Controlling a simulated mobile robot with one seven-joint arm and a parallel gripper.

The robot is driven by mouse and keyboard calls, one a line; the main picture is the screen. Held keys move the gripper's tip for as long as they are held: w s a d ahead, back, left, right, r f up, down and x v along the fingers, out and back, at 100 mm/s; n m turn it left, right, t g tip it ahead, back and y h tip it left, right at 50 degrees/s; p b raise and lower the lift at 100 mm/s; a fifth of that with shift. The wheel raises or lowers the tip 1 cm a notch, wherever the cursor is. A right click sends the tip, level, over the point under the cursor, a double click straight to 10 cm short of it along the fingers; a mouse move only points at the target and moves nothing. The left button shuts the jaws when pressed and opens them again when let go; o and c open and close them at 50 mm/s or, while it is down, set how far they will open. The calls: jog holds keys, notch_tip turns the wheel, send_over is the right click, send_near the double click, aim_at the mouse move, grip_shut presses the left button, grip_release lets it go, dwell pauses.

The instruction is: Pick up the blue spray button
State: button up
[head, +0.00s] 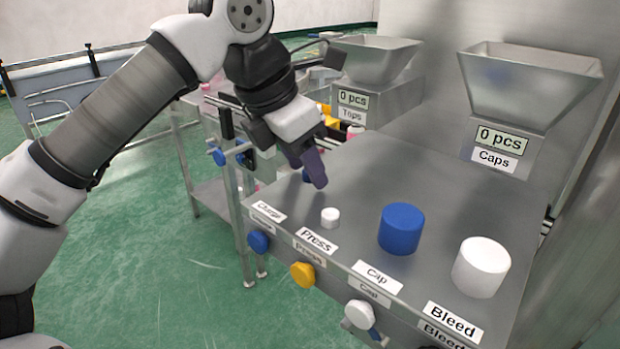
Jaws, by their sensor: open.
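A small blue piece (306,175), which looks like the blue spray button, stands on the metal table top (350,180) at its left side. My gripper (317,178) reaches down from the upper left with purple fingers and hides most of this piece. The fingers are seen edge-on; the gripper is open, and I cannot tell whether a finger touches the piece. A small white button (330,218) stands nearer, behind the Press label. A large blue cap (401,228) and a large white cap (481,267) stand upright further right.
Two metal hoppers stand at the back, one labelled Tops (373,60) and one labelled Caps (528,88), both reading 0 pcs. Blue, yellow and white knobs line the front edge. The table top between my gripper and the Caps hopper is clear.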

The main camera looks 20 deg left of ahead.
grip_shut()
jog(key=shift+r, duration=0.15)
